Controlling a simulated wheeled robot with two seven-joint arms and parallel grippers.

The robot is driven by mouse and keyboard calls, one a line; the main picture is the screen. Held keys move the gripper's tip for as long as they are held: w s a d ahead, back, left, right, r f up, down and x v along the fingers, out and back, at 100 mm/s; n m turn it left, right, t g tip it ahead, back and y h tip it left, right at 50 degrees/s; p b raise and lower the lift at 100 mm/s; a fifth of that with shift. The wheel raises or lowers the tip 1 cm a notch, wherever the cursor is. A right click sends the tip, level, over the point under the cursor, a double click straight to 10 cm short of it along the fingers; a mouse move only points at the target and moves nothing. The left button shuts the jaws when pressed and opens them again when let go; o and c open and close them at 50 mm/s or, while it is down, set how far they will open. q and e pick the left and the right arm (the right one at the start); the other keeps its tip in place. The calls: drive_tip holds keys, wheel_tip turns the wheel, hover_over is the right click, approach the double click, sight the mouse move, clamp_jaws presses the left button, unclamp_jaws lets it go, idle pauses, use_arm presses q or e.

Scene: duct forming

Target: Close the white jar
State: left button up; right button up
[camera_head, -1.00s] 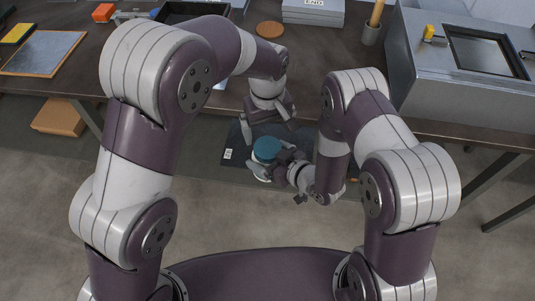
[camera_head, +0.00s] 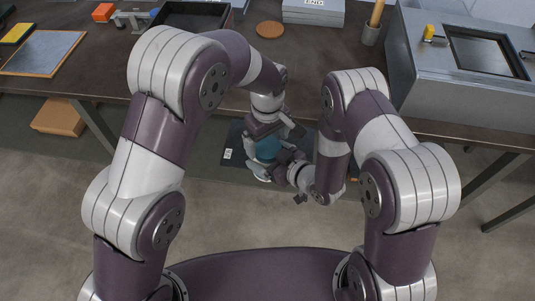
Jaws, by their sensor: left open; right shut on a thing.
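The white jar (camera_head: 261,173) is mostly hidden; a little of its pale side shows near the dark mat, below a blue lid (camera_head: 267,150). The lid appears to sit at the jar's top; whether it is seated or loose cannot be told. My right gripper (camera_head: 272,168) comes in from the right and is shut on the jar. My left gripper (camera_head: 267,142) points down from above, open, with its fingers on either side of the blue lid. Whether the fingers touch the lid cannot be seen.
The dark mat (camera_head: 233,150) lies under the jar. Behind is a brown table (camera_head: 330,70) with a wooden disc (camera_head: 270,29), a grey case (camera_head: 314,12), a tool cup (camera_head: 371,35) and a metal box (camera_head: 440,90). A cardboard box (camera_head: 58,117) lies below the table at left.

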use_arm(q)
drive_tip(key=shift+f, duration=0.9)
drive_tip(key=c, duration=1.1)
drive_tip(key=m, duration=0.6)
drive_tip(key=shift+m, duration=0.3)
drive_tip(key=o, duration=1.2)
drive_tip(key=shift+c, duration=0.2)
